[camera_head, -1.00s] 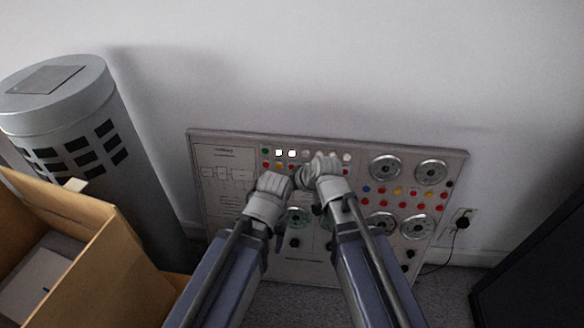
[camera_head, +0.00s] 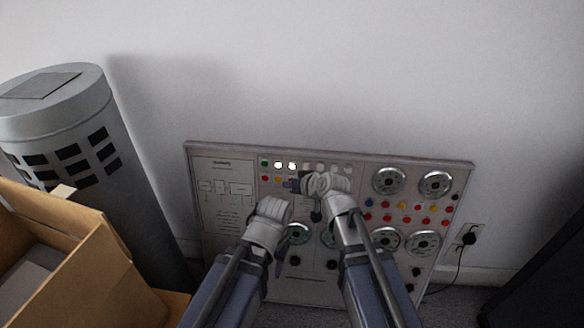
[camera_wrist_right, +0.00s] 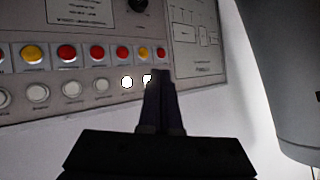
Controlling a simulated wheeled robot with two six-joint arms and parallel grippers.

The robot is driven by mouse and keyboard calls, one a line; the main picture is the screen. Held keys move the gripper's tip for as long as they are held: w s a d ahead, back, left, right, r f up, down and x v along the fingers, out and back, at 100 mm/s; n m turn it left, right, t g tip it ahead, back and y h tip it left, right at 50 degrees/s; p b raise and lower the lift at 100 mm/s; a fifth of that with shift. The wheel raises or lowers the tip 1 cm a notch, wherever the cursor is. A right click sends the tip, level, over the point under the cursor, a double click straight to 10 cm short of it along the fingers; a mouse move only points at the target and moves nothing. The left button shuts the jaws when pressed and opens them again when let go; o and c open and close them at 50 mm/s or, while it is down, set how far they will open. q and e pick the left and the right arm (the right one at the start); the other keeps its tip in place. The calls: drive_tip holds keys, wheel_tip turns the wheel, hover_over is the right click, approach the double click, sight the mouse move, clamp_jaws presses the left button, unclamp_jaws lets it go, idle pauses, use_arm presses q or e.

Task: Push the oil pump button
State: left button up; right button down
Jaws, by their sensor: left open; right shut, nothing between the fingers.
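The control panel (camera_head: 225,222) leans against the wall, with rows of small buttons and round lights along its top. Its labels are too small to read, so I cannot tell which button is the oil pump's. My right gripper (camera_head: 294,184) is shut and empty at the upper button rows, its fingers pointing left. In the right wrist view, its closed fingers (camera_wrist_right: 160,88) overlap a lit white light near the end of the coloured row; contact cannot be told. My left gripper (camera_head: 272,208) is open, lower and left, before the panel; its fingertips are mostly hidden.
A grey cylinder (camera_head: 75,135) and an open cardboard box (camera_head: 75,260) stand left. A wall socket with a plug (camera_head: 468,238) is right of the panel. A dark object (camera_head: 545,265) stands at far right. Several round dials (camera_head: 389,180) are on the panel's right half.

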drive_tip(key=w+d+f+b, duration=0.1)
drive_tip(key=w, duration=0.7)
drive_tip(key=shift+f+b, duration=0.3)
drive_tip(key=shift+f, duration=0.05)
drive_tip(key=shift+w, duration=0.15)
idle(1.5)
drive_tip(key=shift+w+f, duration=0.1)
drive_tip(key=shift+w, duration=0.25)
drive_tip(key=shift+w+d, duration=0.1)
drive_tip(key=shift+w, duration=0.3)
idle(0.6)
drive_tip(key=shift+s, duration=0.8)
drive_tip(key=s, duration=0.3)
drive_tip(key=s+r+p, duration=0.1)
drive_tip(key=s, duration=0.1)
drive_tip(key=shift+a+r, duration=0.1)
drive_tip(key=shift+a, duration=0.3)
